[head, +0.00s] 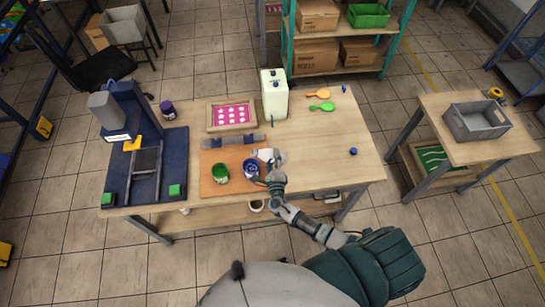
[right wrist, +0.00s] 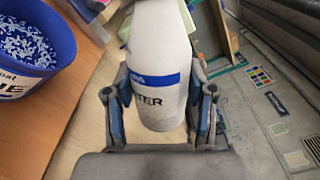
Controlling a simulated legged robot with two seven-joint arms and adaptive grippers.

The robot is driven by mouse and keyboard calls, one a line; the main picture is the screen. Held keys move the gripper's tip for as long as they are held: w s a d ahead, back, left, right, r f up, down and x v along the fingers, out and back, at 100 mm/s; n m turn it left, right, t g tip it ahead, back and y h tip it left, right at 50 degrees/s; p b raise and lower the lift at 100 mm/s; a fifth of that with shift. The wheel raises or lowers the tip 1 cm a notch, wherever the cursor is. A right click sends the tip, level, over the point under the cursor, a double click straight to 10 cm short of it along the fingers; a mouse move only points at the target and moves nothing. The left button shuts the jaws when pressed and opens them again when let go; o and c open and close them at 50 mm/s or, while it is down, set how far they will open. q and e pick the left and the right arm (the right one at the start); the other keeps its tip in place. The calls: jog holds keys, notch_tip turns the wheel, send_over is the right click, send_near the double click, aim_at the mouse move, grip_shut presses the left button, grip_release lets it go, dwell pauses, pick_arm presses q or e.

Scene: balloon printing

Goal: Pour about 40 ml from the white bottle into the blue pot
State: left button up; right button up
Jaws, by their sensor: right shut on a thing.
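My right gripper (head: 272,166) is shut on the white bottle (right wrist: 156,50), with one finger on each side of it. The bottle has a blue band and dark lettering ending in "TER". In the head view the bottle (head: 265,154) is small and partly hidden by my gripper, so its tilt is hard to tell. The blue pot (head: 250,168) stands on the orange-brown board, close to the left of my gripper. In the right wrist view the blue pot (right wrist: 38,50) is at the upper left, apart from the bottle, with blue and white speckled contents. My left gripper is not in view.
A green pot (head: 220,173) stands left of the blue pot on the board (head: 208,188). Behind are a grey squeegee-like bar (head: 232,140), a framed pink screen (head: 231,116) and a white canister (head: 274,98). A press (head: 140,150) fills the left. The table's right side is mostly clear.

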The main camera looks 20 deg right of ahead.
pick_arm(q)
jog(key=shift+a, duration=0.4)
pick_arm(e)
jog(key=shift+a, duration=0.1)
pick_arm(q)
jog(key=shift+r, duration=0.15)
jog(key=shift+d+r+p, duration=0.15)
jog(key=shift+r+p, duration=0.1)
jog(key=shift+p, duration=0.15)
pick_arm(e)
jog(key=shift+d+n, duration=0.2)
jog(key=shift+n, duration=0.2)
jog(key=shift+f, duration=0.1)
pick_arm(q)
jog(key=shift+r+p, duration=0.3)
jog(key=shift+p, duration=0.05)
pick_arm(e)
jog(key=shift+a+n, duration=0.3)
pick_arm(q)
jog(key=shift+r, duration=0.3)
pick_arm(e)
jog(key=shift+d+f+n, duration=0.15)
jog(key=shift+f+n, duration=0.15)
jog(key=shift+n, duration=0.2)
pick_arm(q)
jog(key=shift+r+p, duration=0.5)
jog(key=shift+p, duration=0.25)
pick_arm(e)
jog(key=shift+f+n, duration=0.3)
jog(key=shift+n, duration=0.5)
